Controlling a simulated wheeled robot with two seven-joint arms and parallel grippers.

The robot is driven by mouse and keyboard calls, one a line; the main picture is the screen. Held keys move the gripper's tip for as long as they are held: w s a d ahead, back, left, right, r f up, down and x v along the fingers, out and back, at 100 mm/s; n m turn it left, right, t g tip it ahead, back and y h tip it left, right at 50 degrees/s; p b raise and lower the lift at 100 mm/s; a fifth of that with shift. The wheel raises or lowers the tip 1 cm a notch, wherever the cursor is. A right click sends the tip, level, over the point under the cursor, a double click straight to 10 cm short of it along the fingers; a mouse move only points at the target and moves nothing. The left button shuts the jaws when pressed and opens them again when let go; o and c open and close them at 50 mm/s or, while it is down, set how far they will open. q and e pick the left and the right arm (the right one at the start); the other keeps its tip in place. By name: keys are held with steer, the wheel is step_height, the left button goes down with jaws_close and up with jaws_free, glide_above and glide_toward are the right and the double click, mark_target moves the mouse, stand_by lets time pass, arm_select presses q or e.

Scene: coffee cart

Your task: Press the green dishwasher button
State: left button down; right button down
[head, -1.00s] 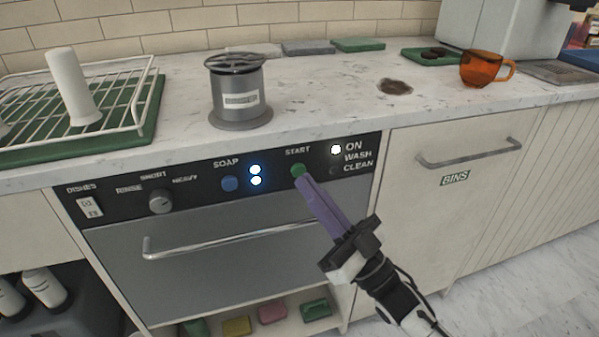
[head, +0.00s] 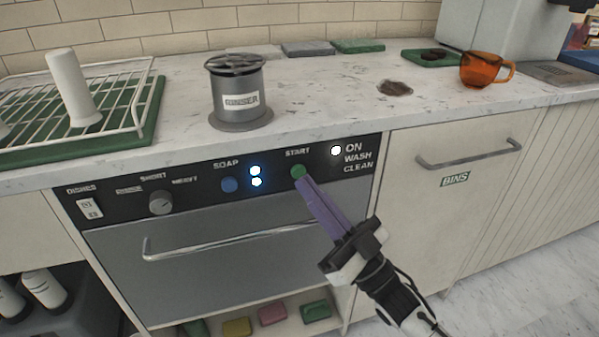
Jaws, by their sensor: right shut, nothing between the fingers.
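The green start button (head: 298,171) sits on the black control panel (head: 318,166) of the dishwasher (head: 210,258), under the word START. My right gripper (head: 302,182) is shut and empty, its purple fingers pointing up and left. Its fingertips are at the lower edge of the green button; I cannot tell whether they touch it or press it in. The white light beside ON is lit, and no light shows beside WASH or CLEAN. My left gripper is not in view.
A blue soap button (head: 229,184) with two lit blue lights and a grey knob (head: 161,202) are left on the panel. The dishwasher handle (head: 230,241) runs below. A rinser (head: 240,95), a dish rack (head: 120,95) and an orange cup (head: 484,70) stand on the counter.

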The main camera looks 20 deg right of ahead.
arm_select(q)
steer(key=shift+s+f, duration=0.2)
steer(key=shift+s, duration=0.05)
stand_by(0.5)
arm_select(e)
steer(key=shift+w, duration=0.1)
steer(key=shift+w, duration=0.35)
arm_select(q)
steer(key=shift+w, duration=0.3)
arm_select(e)
steer(key=shift+w, duration=0.2)
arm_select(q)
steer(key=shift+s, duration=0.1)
arm_select(e)
steer(key=shift+w, duration=0.2)
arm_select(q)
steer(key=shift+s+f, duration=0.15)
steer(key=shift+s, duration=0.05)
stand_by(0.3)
